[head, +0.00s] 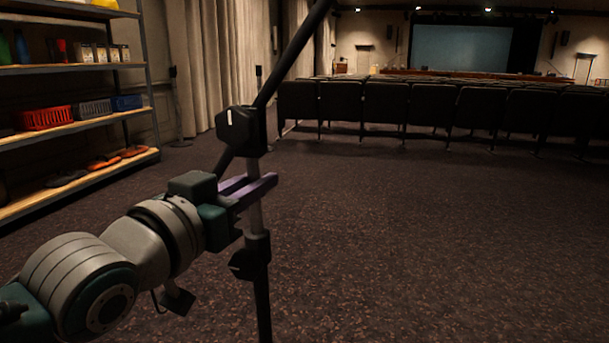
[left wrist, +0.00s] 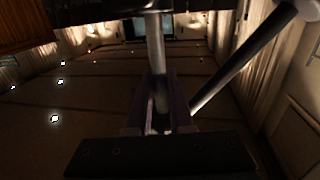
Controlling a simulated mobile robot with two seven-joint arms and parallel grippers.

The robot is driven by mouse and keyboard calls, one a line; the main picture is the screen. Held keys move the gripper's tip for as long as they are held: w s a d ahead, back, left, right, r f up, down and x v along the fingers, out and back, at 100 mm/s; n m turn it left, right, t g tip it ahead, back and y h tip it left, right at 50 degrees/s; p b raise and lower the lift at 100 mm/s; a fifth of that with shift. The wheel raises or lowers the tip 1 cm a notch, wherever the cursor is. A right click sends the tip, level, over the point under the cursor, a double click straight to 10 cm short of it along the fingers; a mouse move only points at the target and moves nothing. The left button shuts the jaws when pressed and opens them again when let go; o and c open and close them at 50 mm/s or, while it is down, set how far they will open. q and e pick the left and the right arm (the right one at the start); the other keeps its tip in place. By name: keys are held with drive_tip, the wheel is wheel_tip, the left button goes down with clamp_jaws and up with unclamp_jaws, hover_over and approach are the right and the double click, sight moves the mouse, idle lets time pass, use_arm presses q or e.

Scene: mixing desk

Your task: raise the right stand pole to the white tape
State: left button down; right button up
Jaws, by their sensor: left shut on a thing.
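The stand pole (head: 256,215) is a thin silver tube, upright, rising from a black clutch collar (head: 250,258) on a dark lower tube (head: 263,310). Its top meets a black joint block (head: 241,131) that carries a slanting black boom (head: 295,48). My left gripper (head: 258,187) has its purple fingers shut on the silver pole, between collar and block. In the left wrist view, the pole (left wrist: 154,52) runs between the purple fingers (left wrist: 160,105). I cannot make out any white tape on the pole; a small white mark shows on the block. My right gripper is not in view.
A shelf unit (head: 75,68) with red, grey and blue baskets stands at the left. Rows of dark seats (head: 385,103) stand behind, before a stage screen (head: 460,48). The carpet (head: 430,230) right of the stand is clear. The boom slants up to the right.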

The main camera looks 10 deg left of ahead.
use_arm(q)
wheel_tip(320, 180, up, 12)
drive_tip(key=p, duration=1)
drive_tip(key=shift+r, duration=0.15)
drive_tip(key=shift+w, duration=0.1)
drive_tip(key=c, duration=1)
unclamp_jaws()
drive_tip(key=shift+f, duration=0.25)
drive_tip(key=shift+o, duration=0.9)
drive_tip(key=shift+f, duration=0.15)
drive_tip(key=p+v, duration=0.2)
drive_tip(key=v, duration=0.8)
